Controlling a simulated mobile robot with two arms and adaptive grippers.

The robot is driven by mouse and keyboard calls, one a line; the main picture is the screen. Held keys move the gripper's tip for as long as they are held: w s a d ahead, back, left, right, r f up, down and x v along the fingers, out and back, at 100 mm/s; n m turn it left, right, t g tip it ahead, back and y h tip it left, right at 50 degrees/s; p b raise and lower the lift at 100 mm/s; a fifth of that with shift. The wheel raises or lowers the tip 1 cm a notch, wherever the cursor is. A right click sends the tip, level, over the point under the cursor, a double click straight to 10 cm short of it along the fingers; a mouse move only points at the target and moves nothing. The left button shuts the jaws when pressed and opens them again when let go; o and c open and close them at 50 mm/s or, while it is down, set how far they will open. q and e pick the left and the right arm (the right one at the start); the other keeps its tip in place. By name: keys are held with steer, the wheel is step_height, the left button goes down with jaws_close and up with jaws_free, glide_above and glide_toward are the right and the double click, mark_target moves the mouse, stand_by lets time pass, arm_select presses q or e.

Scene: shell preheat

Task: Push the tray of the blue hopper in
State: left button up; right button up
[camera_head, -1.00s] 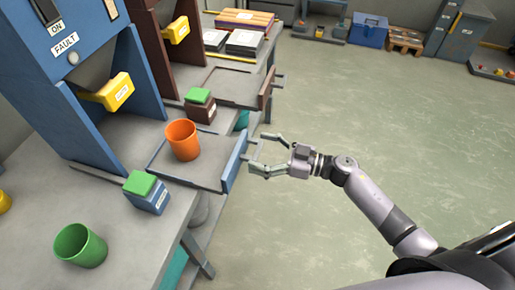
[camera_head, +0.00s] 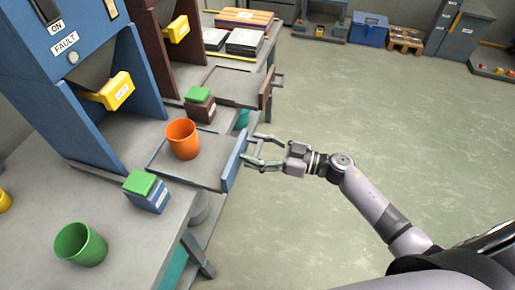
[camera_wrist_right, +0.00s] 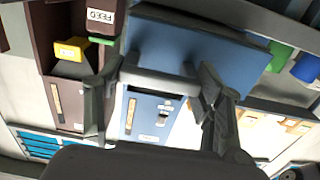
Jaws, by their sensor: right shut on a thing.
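The blue hopper (camera_head: 85,115) stands on the bench at the left. Its grey tray (camera_head: 160,158) is pulled out past the bench edge and has a blue front panel (camera_head: 235,163). An orange cup (camera_head: 182,140) stands upright on the tray. My right gripper (camera_head: 251,150) is at the outer side of the panel, its fingers shut on the tray's handle. In the right wrist view, the handle (camera_wrist_right: 160,82) runs between the two fingers, beside the blue panel (camera_wrist_right: 200,50). My left gripper is not in view.
A green cup (camera_head: 80,245) and a blue box with a green button (camera_head: 148,192) are on the near bench. The brown hopper's tray (camera_head: 230,88) is also pulled out, just beyond. The floor (camera_head: 380,110) at the right is open.

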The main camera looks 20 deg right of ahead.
steer(key=c, duration=0.8)
steer(key=p, duration=0.2)
glide_toward(184, 131)
steer(key=x, duration=0.3)
steer(key=f+b+x, duration=0.1)
steer(key=x, duration=0.2)
steer(key=w+f+x, duration=0.1)
steer(key=x, duration=0.3)
steer(key=shift+w+d, duration=0.1)
steer(key=shift+d, duration=0.15)
steer(key=shift+w+a, duration=0.25)
steer(key=shift+a, duration=0.1)
steer(key=shift+r, duration=0.1)
